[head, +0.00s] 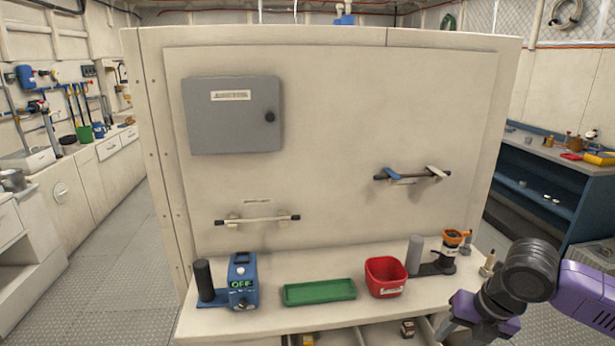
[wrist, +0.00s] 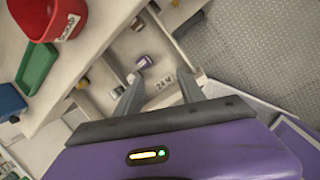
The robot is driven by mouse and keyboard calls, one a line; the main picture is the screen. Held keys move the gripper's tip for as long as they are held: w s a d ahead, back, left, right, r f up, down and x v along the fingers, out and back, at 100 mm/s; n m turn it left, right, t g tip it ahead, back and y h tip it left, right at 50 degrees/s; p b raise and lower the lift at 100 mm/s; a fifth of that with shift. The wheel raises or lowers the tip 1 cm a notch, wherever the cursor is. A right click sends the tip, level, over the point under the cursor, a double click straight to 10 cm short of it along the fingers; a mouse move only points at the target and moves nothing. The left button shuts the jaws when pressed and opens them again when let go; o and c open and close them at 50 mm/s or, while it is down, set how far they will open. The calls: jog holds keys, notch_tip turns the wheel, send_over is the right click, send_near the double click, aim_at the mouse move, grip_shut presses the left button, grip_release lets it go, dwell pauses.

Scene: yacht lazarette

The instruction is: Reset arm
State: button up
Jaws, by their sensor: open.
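My gripper (wrist: 158,95) is open in the wrist view, with its two grey fingers apart and nothing between them. It points down past the front edge of the white bench, over an open drawer (wrist: 205,75). A small jar (wrist: 144,62) with a purple band lies in the drawer, beyond the fingertips and apart from them. In the head view my purple arm comes in at the lower right, and the gripper is low beside the bench's right end.
On the bench (head: 375,308) stand a blue device marked OFF (head: 242,280), a green tray (head: 320,291), a red bin (head: 385,277) and an orange-topped valve (head: 452,243). A grey cabinet (head: 232,115) hangs on the panel behind. The floor (head: 110,270) at left is clear.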

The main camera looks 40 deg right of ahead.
jog(key=w+a+r+m+t, duration=0.3)
jog(key=w+r+t, duration=0.2)
jog(key=w+r, duration=0.35)
jog(key=w+a+r+m+t, duration=0.3)
jog(key=w+r+t, duration=0.3)
jog(key=w, duration=0.4)
jog(key=w+a+r+m+t+h, duration=0.15)
jog(key=a+r+m+t, duration=0.35)
jog(key=r, duration=0.5)
jog(key=w+a+r+m+t, duration=0.2)
jog(key=r+m+t, duration=0.1)
jog(key=r+m, duration=0.5)
jog(key=s+a+f+m+g, duration=0.1)
jog(key=s+a+f+g, duration=0.1)
jog(key=s+a+f, duration=0.5)
jog(key=s+a+f+m+g+y, duration=0.1)
jog(key=s+a+f, duration=0.5)
jog(key=s+f, duration=0.7)
jog(key=s+a+f+m+g+y, duration=0.1)
jog(key=s+a+f+m+g, duration=0.2)
jog(key=s+a+f, duration=0.4)
jog(key=s+f+g, duration=0.1)
jog(key=s+f, duration=0.3)
jog(key=s, duration=0.3)
jog(key=shift+s+a, duration=0.15)
jog(key=shift+a, duration=0.15)
